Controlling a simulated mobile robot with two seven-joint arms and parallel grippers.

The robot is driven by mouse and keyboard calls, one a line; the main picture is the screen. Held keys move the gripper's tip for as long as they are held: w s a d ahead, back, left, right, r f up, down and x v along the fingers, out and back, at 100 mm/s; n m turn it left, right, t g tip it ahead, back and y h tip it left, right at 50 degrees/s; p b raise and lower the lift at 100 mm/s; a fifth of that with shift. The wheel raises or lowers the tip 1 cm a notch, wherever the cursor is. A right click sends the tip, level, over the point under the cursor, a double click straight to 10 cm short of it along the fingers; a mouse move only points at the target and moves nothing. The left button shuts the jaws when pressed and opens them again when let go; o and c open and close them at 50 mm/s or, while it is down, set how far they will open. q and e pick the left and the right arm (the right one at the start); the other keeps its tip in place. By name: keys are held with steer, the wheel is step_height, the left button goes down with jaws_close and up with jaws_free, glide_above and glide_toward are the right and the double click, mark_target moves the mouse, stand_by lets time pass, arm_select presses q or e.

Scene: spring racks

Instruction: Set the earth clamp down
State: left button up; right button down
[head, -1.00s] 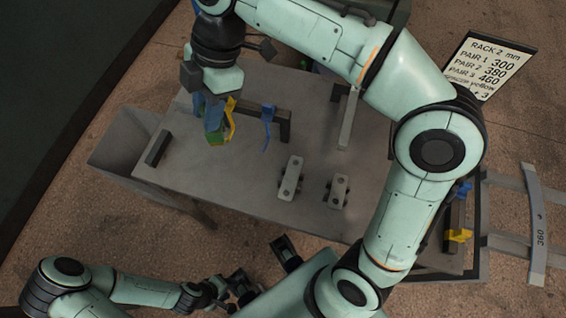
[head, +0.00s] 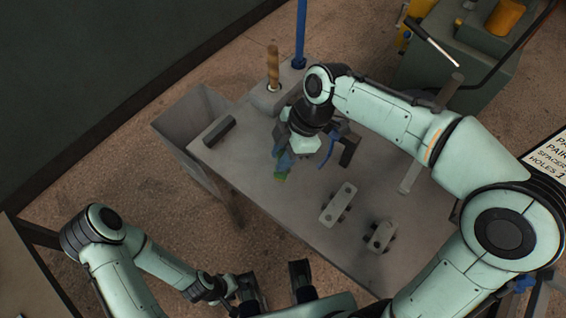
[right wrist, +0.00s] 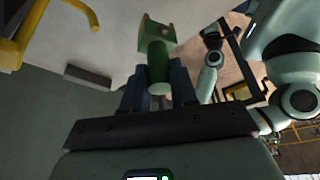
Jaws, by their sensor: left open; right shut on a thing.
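The earth clamp is a green piece (head: 281,176) at the tips of my right gripper (head: 284,162), low over the grey bench top (head: 262,205). In the right wrist view the green clamp (right wrist: 158,62) stands between the two dark blue fingers (right wrist: 159,88), which are shut on it. I cannot tell whether it touches the bench. My right wrist hides part of it in the head view. My left gripper (head: 276,288) is open and empty at the bottom, apart from the clamp.
Two drilled metal blocks (head: 339,204) (head: 381,237) lie on the bench nearer me. A dark bar (head: 219,132), a grey bin (head: 190,122) and a wooden handle (head: 273,65) are at the left and back.

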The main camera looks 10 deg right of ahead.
steer(key=shift+f+b, duration=0.3)
steer(key=shift+f, duration=1.7)
steer(key=shift+f, duration=0.15)
steer(key=c, duration=0.9)
jaws_free()
steer(key=shift+d+r, duration=0.1)
steer(key=shift+r, duration=0.35)
steer(key=p+v, duration=0.2)
steer(key=v, duration=0.9)
steer(key=shift+d+r, duration=0.15)
steer(key=shift+r, duration=0.05)
